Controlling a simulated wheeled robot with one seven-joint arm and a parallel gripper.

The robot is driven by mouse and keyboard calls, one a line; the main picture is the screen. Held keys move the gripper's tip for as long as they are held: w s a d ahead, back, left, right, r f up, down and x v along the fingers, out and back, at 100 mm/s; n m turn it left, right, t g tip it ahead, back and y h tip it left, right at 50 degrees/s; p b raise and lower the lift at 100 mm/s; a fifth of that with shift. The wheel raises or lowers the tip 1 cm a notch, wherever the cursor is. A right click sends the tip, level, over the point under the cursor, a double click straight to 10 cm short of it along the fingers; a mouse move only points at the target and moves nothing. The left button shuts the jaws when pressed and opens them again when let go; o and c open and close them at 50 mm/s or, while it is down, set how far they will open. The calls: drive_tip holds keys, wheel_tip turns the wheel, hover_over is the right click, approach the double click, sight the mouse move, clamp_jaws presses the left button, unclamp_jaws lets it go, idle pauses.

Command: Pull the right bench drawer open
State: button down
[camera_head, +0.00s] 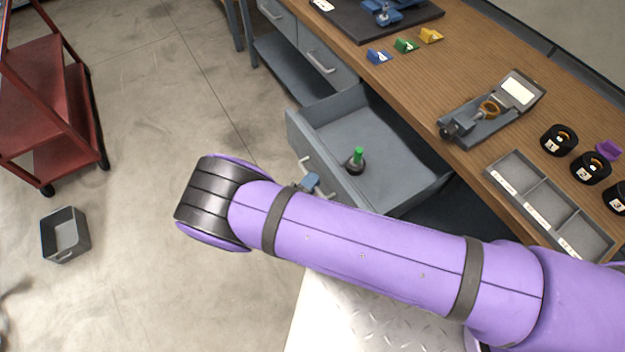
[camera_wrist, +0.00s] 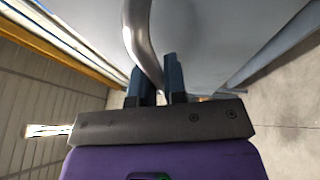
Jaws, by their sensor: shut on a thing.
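The right bench drawer (camera_head: 405,187) is grey and stands pulled out from under the wooden bench. A dark round thing with a green upright top (camera_head: 357,158) sits inside it. Its bar handle (camera_head: 306,166) shows partly behind my arm in the head view. In the wrist view the curved metal handle (camera_wrist: 141,40) runs down between the two blue fingers of my gripper (camera_wrist: 159,84), against the drawer front (camera_wrist: 215,35). My gripper is shut on the handle. In the head view my arm covers most of the gripper.
The bench top (camera_head: 455,95) holds a grey fixture (camera_head: 490,112), a divided tray (camera_head: 545,205), several black numbered rings and small coloured blocks. A closed drawer (camera_head: 325,62) is beside the open one. A red cart (camera_head: 50,100) and a grey bin (camera_head: 65,236) stand left on open floor.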

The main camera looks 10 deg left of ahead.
drive_tip(key=c, duration=1.5)
unclamp_jaws()
drive_tip(key=shift+o, duration=0.2)
drive_tip(key=v, duration=1.1)
drive_tip(key=shift+w+r, duration=0.1)
drive_tip(key=shift+w, duration=0.1)
